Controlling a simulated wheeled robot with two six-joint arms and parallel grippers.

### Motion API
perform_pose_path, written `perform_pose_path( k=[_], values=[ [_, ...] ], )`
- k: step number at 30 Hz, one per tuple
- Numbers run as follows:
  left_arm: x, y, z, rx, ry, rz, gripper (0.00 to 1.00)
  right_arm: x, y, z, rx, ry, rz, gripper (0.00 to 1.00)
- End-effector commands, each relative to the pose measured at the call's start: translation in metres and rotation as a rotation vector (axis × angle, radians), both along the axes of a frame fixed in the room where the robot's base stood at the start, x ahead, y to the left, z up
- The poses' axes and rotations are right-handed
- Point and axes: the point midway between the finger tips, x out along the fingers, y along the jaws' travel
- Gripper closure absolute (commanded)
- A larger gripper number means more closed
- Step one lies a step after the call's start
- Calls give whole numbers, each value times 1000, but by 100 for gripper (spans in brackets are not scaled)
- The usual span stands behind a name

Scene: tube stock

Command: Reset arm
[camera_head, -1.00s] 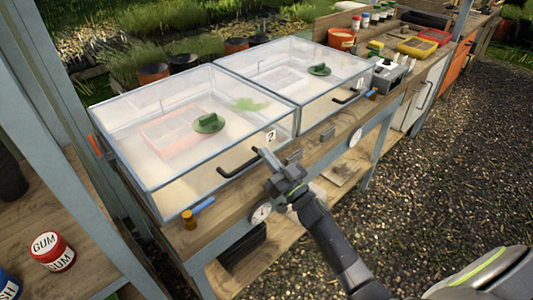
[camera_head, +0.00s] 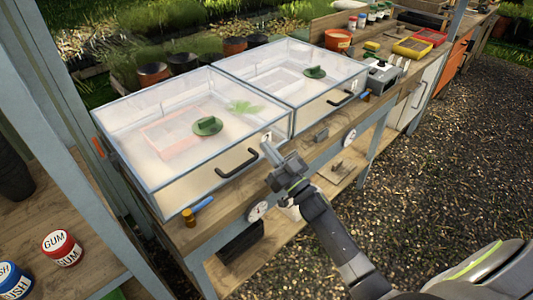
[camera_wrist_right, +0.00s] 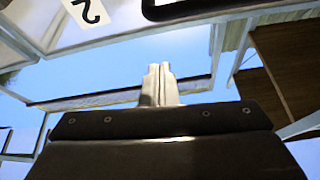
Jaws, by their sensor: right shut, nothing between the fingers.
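My right gripper (camera_head: 267,148) is in front of the near clear box (camera_head: 165,190), at its front right corner, close to the dark handle (camera_head: 237,163). Its fingers are together with nothing between them, as the right wrist view also shows (camera_wrist_right: 160,80). In that view, the number label (camera_wrist_right: 88,12) and part of the dark handle (camera_wrist_right: 180,9) show at the top. A gap or contact between fingertips and box cannot be told. My left gripper is not in view.
A second clear box (camera_head: 300,85) stands beside the first on the wooden bench. A blue-and-brown small item (camera_head: 189,217) lies at the bench's front edge. A gum can (camera_head: 62,247) stands on the left shelf. Open gravel lies right of the bench.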

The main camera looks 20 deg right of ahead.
Motion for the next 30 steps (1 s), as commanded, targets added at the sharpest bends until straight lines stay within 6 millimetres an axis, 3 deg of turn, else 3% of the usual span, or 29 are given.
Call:
perform_pose_path(
  k=[1,9,15,23,26,29,30],
  values=[
    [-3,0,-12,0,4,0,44,-15,-5,-22,-2,14,-5,100],
    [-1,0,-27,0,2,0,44,-60,-18,-45,-1,7,-2,100],
    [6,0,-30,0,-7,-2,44,-74,-22,-51,0,3,0,100],
    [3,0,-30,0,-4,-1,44,-75,-26,-61,-3,27,-15,100],
    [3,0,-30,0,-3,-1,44,-74,-36,-96,-12,113,-67,100],
    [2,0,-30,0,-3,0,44,-78,-51,-158,-34,264,-150,100],
    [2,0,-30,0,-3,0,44,-83,-58,-187,-50,338,-184,100]
  ],
)
